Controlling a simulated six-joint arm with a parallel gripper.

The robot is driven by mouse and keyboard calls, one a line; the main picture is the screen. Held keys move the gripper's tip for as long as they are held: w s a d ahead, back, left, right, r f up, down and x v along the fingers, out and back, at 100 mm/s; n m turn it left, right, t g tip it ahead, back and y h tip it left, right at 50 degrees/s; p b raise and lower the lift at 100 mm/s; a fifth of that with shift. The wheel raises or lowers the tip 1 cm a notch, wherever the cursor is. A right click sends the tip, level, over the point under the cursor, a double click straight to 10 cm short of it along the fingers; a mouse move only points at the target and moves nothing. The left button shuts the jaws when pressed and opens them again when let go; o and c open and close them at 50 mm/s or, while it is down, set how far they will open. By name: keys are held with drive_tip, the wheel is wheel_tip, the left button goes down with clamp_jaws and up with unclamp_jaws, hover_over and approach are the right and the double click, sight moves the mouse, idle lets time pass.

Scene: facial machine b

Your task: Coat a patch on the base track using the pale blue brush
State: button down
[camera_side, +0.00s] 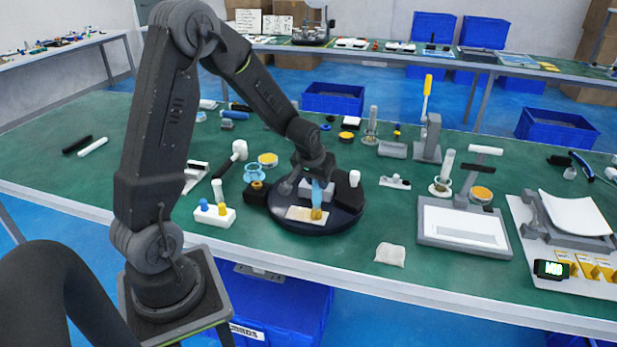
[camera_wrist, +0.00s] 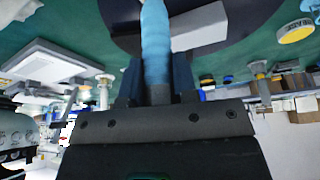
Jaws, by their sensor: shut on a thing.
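My gripper (camera_side: 316,172) is shut on the pale blue brush (camera_side: 317,194) and holds it roughly upright over the round black turntable. The brush's yellowish bristle end points down at a pale tan strip (camera_side: 298,214), which looks like the base track, on the turntable (camera_side: 282,223). The bristles look to be at or just above the strip's right part; I cannot tell whether they touch. In the wrist view the pale blue handle (camera_wrist: 156,45) runs up from between the jaws, and the bristles are out of frame. I cannot make out any coating on the strip.
A grey block (camera_side: 318,190) and a black part with a white knob (camera_side: 355,180) stand on the turntable close to the brush. A white bottle stand (camera_side: 215,214) is to the left. A small pale pad (camera_side: 390,254) lies at the front right, with bare green table around it.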

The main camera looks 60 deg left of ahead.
drive_tip(key=s+a, duration=0.6)
wheel_tip(320, 180, up, 8)
idle(1.6)
idle(0.3)
drive_tip(key=c, duration=1.5)
unclamp_jaws()
clamp_jaws()
